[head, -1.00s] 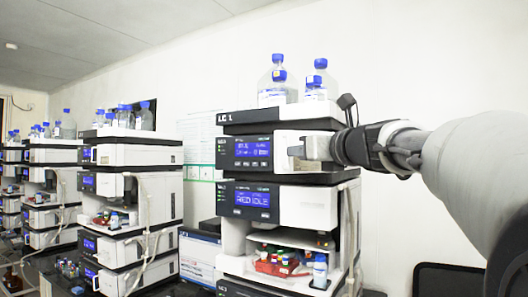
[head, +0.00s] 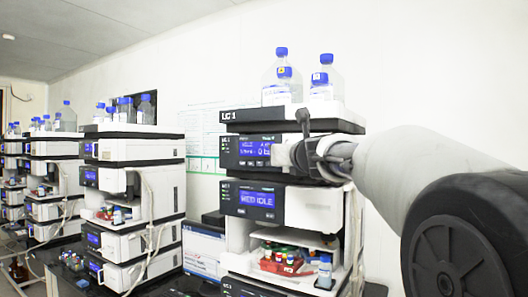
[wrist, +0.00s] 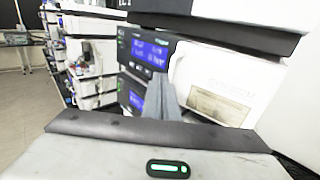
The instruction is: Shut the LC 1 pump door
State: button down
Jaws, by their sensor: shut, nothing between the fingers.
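The LC 1 stack (head: 280,118) stands right of centre in the head view. Its upper module, with a blue display (head: 254,149), has a white door on its right half, mostly hidden there by my gripper (head: 281,155) and arm. In the wrist view the white pump door (wrist: 222,84) carries a beige label and stands right of the display (wrist: 148,50). My gripper (wrist: 160,100) is shut and empty, its fingertips close to the door's left edge beside the display. I cannot tell whether they touch the door or whether it is fully flush.
Blue-capped bottles (head: 283,86) stand on top of the stack. A lower module (head: 312,207) and an open bay with a red vial rack (head: 282,266) sit below. Other stacks (head: 130,180) stand to the left. A black cable rises near my wrist.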

jog(key=shift+w+d, duration=0.1)
jog(key=shift+w, duration=1)
